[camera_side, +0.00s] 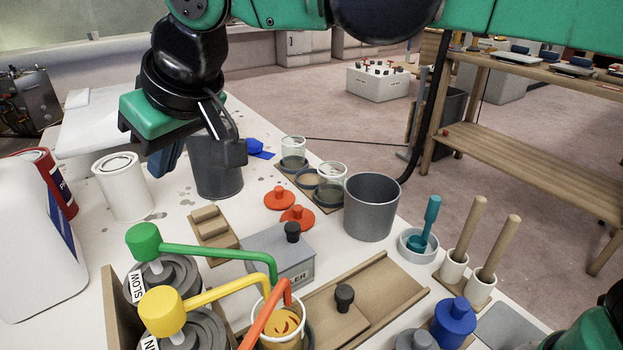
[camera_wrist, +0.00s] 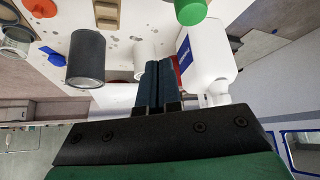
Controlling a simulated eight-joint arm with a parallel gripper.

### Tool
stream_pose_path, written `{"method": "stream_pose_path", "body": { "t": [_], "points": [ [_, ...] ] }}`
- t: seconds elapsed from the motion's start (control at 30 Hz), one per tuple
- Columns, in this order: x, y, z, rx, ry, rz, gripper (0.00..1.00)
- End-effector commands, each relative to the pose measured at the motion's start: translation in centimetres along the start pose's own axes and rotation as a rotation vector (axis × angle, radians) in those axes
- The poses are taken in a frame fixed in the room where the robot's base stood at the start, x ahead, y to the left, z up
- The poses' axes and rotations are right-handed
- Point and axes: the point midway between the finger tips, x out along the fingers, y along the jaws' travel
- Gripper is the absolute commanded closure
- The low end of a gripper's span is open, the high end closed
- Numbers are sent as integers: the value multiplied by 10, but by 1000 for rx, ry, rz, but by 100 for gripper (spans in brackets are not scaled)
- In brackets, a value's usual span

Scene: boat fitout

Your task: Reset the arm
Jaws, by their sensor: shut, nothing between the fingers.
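My gripper (camera_side: 165,165) hangs at the upper left in the side view, above the white bench and in front of a dark grey pot (camera_side: 217,180). Its blue fingers are together with nothing between them. In the wrist view the closed fingers (camera_wrist: 159,68) point up the picture, toward the bench top. The dark pot also shows in the wrist view (camera_wrist: 87,60), left of the fingers and apart from them. Part of the pot's rim is hidden by my gripper in the side view.
A white can (camera_side: 124,190), a red can (camera_side: 57,185) and a white jug (camera_side: 35,245) stand at the left. Green (camera_side: 195,250) and yellow (camera_side: 205,297) levers, a grey bucket (camera_side: 371,210) and wooden-handled tools (camera_side: 470,235) crowd the front and right. A wooden shelf (camera_side: 540,125) stands beyond.

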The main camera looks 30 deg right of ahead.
Motion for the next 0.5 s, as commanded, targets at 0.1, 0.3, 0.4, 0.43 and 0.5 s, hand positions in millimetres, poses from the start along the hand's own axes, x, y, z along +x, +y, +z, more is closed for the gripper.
{"method": "stream_pose_path", "body": {
  "t": [0.1,0.3,0.4,0.43,0.5],
  "points": [
    [-12,63,28,83,0,55,100],
    [-29,150,110,224,7,152,100],
    [-33,176,155,286,11,196,100],
    [-33,182,168,302,13,207,100],
    [-32,192,193,334,15,232,100]
  ]
}}
